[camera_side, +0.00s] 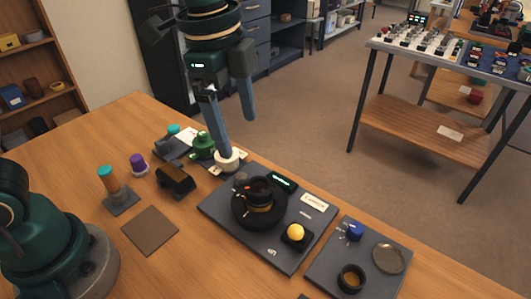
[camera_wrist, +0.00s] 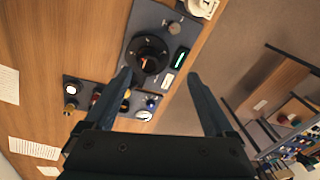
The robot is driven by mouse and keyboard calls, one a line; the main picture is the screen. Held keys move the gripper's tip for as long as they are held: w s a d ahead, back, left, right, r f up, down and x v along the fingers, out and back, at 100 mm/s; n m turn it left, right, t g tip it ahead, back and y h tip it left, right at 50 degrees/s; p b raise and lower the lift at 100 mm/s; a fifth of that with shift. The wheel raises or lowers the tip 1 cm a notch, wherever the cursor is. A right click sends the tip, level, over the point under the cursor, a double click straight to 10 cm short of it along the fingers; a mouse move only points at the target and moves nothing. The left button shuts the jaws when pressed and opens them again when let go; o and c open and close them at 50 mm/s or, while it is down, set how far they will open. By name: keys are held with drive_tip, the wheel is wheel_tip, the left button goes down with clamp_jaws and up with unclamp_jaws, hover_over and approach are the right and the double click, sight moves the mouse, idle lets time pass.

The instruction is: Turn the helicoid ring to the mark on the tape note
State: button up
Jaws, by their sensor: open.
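The lens assembly, with the dark helicoid ring (camera_side: 247,214) around a gold-banded barrel, stands upright on a dark grey plate (camera_side: 228,223). The ring also shows in the wrist view (camera_wrist: 137,66). A small pale label (camera_side: 313,202), perhaps the tape note, lies on the plate right of the lens; its writing is too small to read. My gripper (camera_side: 236,136) is open and empty, pointing down, above and behind the lens in the side view. In the wrist view its fingers (camera_wrist: 160,75) are spread wide, with the lens beyond the left fingertip.
A lit display (camera_side: 283,182) and a yellow ball (camera_side: 295,232) sit on the plate beside the lens. A second tray (camera_side: 328,262) holds a blue knob (camera_side: 354,231) and rings. A white round part (camera_side: 228,160) stands behind the plate. A brown mat (camera_side: 150,230) lies bare at left.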

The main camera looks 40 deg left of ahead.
drive_tip(key=m+g, duration=0.1)
drive_tip(key=g, duration=0.1)
hover_over(258, 185)
wheel_tip(258, 185, down, 6)
drive_tip(key=shift+w+a+r, duration=0.1)
drive_tip(key=shift+r, duration=0.15)
drive_tip(key=shift+f, duration=2.6)
drive_tip(key=c, duration=1.4)
